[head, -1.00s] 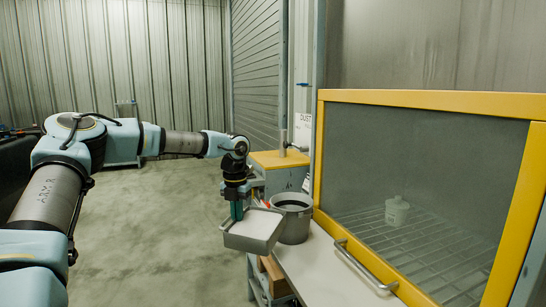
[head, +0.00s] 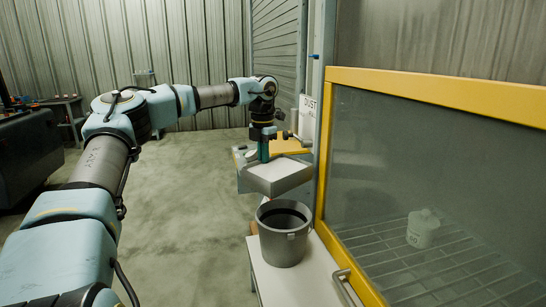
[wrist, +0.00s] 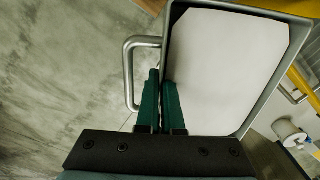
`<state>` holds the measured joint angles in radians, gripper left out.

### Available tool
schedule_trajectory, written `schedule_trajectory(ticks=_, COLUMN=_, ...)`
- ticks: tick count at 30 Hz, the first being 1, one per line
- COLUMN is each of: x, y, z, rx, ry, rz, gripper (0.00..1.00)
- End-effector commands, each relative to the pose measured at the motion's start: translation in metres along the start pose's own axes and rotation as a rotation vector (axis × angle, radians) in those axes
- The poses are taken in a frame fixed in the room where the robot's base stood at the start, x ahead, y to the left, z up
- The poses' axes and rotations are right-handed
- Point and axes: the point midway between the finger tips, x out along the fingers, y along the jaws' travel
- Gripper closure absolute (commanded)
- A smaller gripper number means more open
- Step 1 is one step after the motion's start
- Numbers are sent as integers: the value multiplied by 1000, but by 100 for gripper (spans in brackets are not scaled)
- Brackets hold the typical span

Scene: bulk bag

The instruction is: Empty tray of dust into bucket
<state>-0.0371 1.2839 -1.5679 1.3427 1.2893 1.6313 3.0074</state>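A grey metal tray (head: 277,189) with a flat layer of pale dust (wrist: 222,70) is held in the air, roughly level. My gripper (head: 263,153) is shut at the tray's handle side. In the wrist view its green fingers (wrist: 160,88) are close together at the tray's left wall, by the loop handle (wrist: 128,75). The exact contact is partly hidden by the fingers. The grey bucket (head: 283,246) stands upright on the white bench top, with a dark opening. In the head view the tray appears just above and beyond the bucket's rim, apart from it.
A yellow-framed glass cabinet (head: 440,98) stands right of the bucket, with a white lidded jar (head: 422,229) on a grate inside. The white bench (head: 292,287) runs along it. A yellow-topped box (head: 292,146) is behind the tray. Open concrete floor (head: 190,220) lies to the left.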

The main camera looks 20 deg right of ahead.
Motion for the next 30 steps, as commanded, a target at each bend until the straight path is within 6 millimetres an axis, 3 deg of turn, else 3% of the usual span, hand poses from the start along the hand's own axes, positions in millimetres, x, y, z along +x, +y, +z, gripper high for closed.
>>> schedule_trajectory(ticks=30, x=-1, y=-1, z=-1, rx=5, ry=-146, rz=272, gripper=100)
